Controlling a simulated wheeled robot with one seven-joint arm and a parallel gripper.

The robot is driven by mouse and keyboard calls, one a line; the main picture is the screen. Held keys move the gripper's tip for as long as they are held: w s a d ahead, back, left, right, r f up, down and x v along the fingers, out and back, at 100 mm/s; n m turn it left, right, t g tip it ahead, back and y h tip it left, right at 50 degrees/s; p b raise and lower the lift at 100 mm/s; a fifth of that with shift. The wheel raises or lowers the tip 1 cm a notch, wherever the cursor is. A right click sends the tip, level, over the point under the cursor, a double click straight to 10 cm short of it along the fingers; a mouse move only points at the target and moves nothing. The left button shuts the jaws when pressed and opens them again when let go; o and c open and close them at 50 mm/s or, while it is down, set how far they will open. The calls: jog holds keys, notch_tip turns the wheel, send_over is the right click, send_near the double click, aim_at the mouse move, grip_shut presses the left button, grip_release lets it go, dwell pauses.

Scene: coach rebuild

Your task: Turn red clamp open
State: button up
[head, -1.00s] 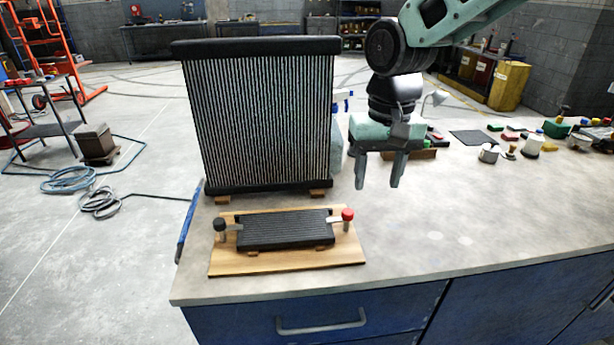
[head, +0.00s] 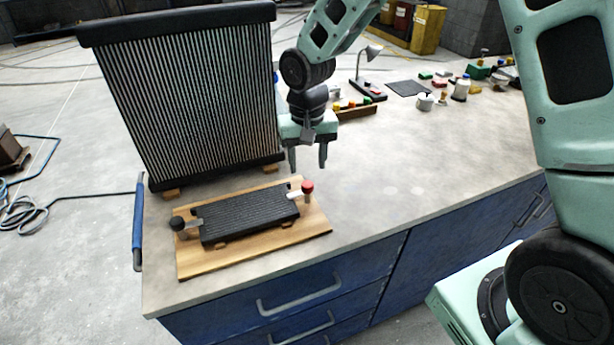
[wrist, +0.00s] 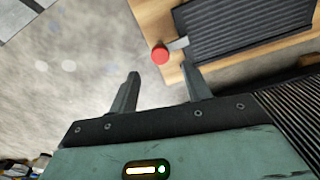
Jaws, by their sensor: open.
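The red clamp (head: 307,188) has a red knob on a pale metal arm, at the right end of a ribbed black block (head: 248,218) on a wooden board (head: 205,264). Its arm reaches over the block's right end. In the wrist view the red knob (wrist: 160,56) shows just beyond my fingertips. A black-knobbed clamp (head: 178,224) sits at the block's left end. My gripper (head: 308,165) is open and empty, pointing down above the bench, behind and above the red knob. Its two fingers also show apart in the wrist view (wrist: 162,75).
A tall black finned radiator (head: 195,100) stands on the bench behind the board, left of my gripper. A lamp (head: 368,65), a tray of coloured pieces (head: 356,109) and bottles stand farther back. The bench top (head: 400,165) right of the board is clear.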

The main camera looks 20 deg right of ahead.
aim_at(307, 184)
notch_tip(307, 184, down, 6)
jog(key=shift+f+p, duration=0.1)
jog(key=shift+p, duration=0.3)
jog(key=c, duration=1)
